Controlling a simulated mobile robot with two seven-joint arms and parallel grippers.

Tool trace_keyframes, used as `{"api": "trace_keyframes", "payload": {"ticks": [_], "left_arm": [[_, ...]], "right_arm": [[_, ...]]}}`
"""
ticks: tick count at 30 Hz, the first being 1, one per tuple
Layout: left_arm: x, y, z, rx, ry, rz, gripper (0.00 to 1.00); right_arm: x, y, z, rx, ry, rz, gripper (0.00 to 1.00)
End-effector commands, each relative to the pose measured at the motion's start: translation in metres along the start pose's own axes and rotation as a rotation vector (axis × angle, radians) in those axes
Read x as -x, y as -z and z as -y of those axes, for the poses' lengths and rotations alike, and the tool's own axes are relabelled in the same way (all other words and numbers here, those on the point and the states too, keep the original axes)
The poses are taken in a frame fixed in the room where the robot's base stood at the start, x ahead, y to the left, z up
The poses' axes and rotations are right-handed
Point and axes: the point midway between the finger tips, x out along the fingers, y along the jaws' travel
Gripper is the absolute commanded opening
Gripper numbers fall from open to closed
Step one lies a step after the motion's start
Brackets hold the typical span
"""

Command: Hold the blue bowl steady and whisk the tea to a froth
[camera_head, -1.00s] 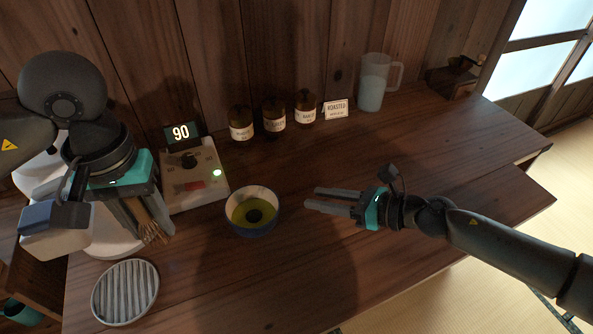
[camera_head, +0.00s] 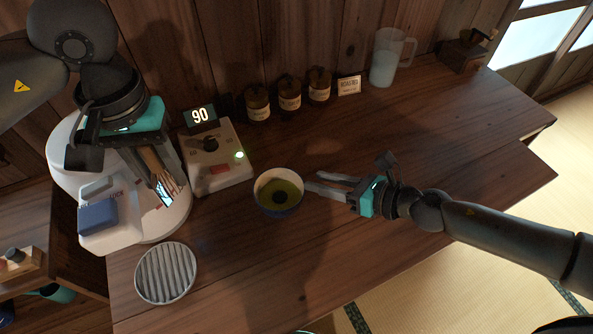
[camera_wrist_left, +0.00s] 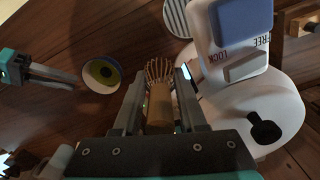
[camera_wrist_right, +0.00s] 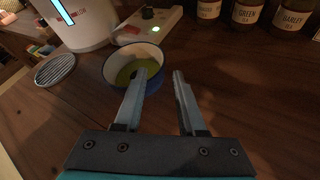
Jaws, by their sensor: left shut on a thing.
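The blue bowl (camera_head: 270,210) sits on the wooden counter with yellow-green tea (camera_head: 290,188) and a dark spot in it. It also shows in the right wrist view (camera_wrist_right: 157,88). My left gripper (camera_head: 166,188) is shut on the handle of a bamboo whisk (camera_head: 152,163), left of the bowl and in front of the white kettle. The whisk's tines (camera_wrist_left: 160,70) point out past the fingertips in the left wrist view. My right gripper (camera_head: 312,179) is open and empty at the bowl's right side. In the right wrist view, its left finger overlaps the bowl; contact cannot be told.
A white kettle (camera_head: 180,225) stands at left, beside a control box (camera_head: 222,172) and a display reading 90 (camera_head: 200,116). A round ribbed dish (camera_head: 166,272) lies in front. Several jars (camera_head: 290,95) and a pitcher (camera_head: 384,62) line the back.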

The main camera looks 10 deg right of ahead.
Motion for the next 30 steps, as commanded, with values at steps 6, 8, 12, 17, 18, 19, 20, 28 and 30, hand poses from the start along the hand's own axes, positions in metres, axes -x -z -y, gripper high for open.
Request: {"api": "trace_keyframes", "payload": {"ticks": [6,8,12,17,18,19,20,28,30], "left_arm": [[0.006,0.0,0.0,0.0,0.0,0.0,0.0],[0.006,0.0,0.0,0.0,0.0,0.0,0.0],[0.005,0.0,0.0,0.0,0.0,0.0,0.0],[0.005,0.0,0.0,0.0,0.0,0.0,0.0],[0.005,0.0,0.0,0.0,0.0,0.0,0.0],[0.005,0.0,0.0,0.0,0.0,0.0,0.0],[0.005,0.0,0.0,0.0,0.0,0.0,0.0],[0.005,0.0,0.0,0.0,0.0,0.0,0.0],[0.005,0.0,0.0,0.0,0.0,0.0,0.0]], "right_arm": [[-0.036,-0.003,-0.001,0.002,-0.001,0.003,0.39],[-0.045,-0.002,-0.001,0.003,-0.001,0.002,0.39],[-0.06,-0.001,0.0,0.001,0.0,0.001,0.39],[-0.069,0.0,0.0,0.002,0.0,-0.001,0.39],[-0.07,0.0,0.0,0.002,0.0,-0.001,0.39],[-0.07,0.0,0.0,0.002,0.0,-0.001,0.39],[-0.07,0.0,0.0,0.002,-0.001,-0.001,0.39],[-0.07,0.0,0.0,0.002,-0.001,-0.001,0.32],[-0.07,0.0,0.0,0.002,-0.001,-0.001,0.24]]}}
